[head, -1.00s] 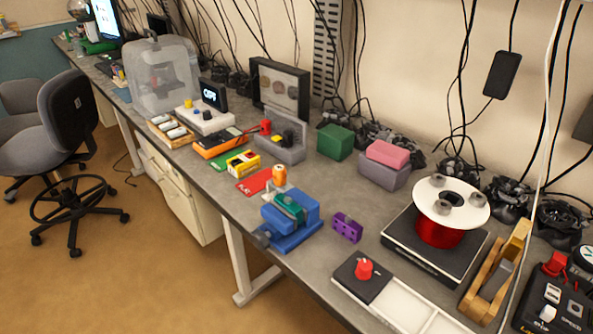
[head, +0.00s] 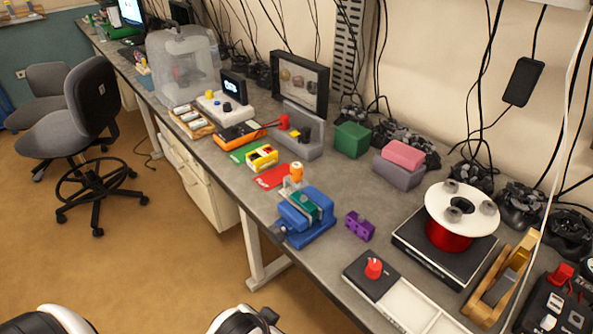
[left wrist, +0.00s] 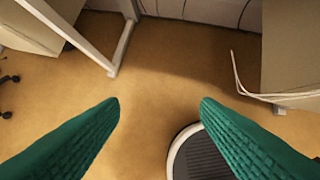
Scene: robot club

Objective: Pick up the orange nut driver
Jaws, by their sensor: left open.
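An orange-handled tool (head: 297,170), which looks like the nut driver, stands upright on the workbench just behind the blue vise (head: 312,228). Its lower part is pale and partly hidden by the vise. My left gripper (left wrist: 160,104) shows in the left wrist view with its two green ribbed fingers wide apart and nothing between them. It points down over the tan floor, off the bench and apart from the tool. In the head view only white parts of my arms show at the bottom edge. My right gripper is not in view.
A purple block (head: 359,226) sits right of the vise. A red card (head: 271,177) and a yellow box (head: 262,157) lie left of the tool. A spool on a black base (head: 440,250) stands at the right. A chair (head: 85,130) stands on the floor at left.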

